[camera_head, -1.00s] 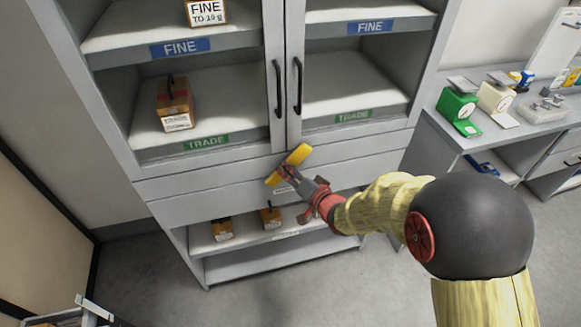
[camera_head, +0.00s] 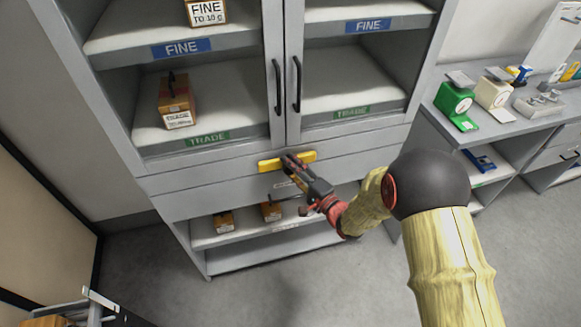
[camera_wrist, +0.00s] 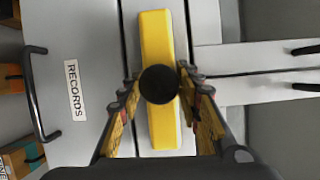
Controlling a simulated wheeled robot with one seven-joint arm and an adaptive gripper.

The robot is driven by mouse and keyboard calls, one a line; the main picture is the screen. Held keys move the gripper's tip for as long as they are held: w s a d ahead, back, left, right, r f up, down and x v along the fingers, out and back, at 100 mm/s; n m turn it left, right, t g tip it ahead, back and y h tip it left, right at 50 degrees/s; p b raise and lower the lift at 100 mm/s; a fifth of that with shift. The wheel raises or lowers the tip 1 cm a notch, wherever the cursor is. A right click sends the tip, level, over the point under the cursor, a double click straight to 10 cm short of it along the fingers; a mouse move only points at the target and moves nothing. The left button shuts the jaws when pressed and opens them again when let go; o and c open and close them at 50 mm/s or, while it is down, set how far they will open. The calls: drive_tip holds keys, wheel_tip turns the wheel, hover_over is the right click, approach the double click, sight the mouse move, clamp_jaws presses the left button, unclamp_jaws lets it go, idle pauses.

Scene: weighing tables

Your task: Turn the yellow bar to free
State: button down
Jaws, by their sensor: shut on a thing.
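The yellow bar (camera_head: 272,165) is on the cabinet front, just below the two glass doors. In the head view it lies close to level across the panel, its right end slightly higher. My gripper (camera_head: 288,160) is shut on the bar at its middle and hides that part. In the wrist view the bar (camera_wrist: 160,40) runs up and down the picture between my gripper's two fingers (camera_wrist: 160,90). A round black knob (camera_wrist: 159,84) sits at the bar's middle. Any marking for free or locked cannot be seen.
Two black door handles (camera_head: 278,88) hang above the bar. A drawer with a RECORDS label (camera_wrist: 75,90) lies below it. Wooden boxes (camera_head: 271,211) stand on the low shelf. A table (camera_head: 520,125) with scales stands at the right.

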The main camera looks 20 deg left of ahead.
drive_tip(key=shift+f+m, duration=0.2)
drive_tip(key=shift+m, duration=0.5)
drive_tip(key=c, duration=1.5)
unclamp_jaws()
drive_tip(key=shift+o, duration=1.2)
drive_tip(key=shift+r, duration=0.1)
drive_tip(key=shift+d, duration=0.15)
drive_tip(key=v, duration=1.1)
drive_tip(key=shift+s+d, duration=0.25)
drive_tip(key=shift+s, duration=0.05)
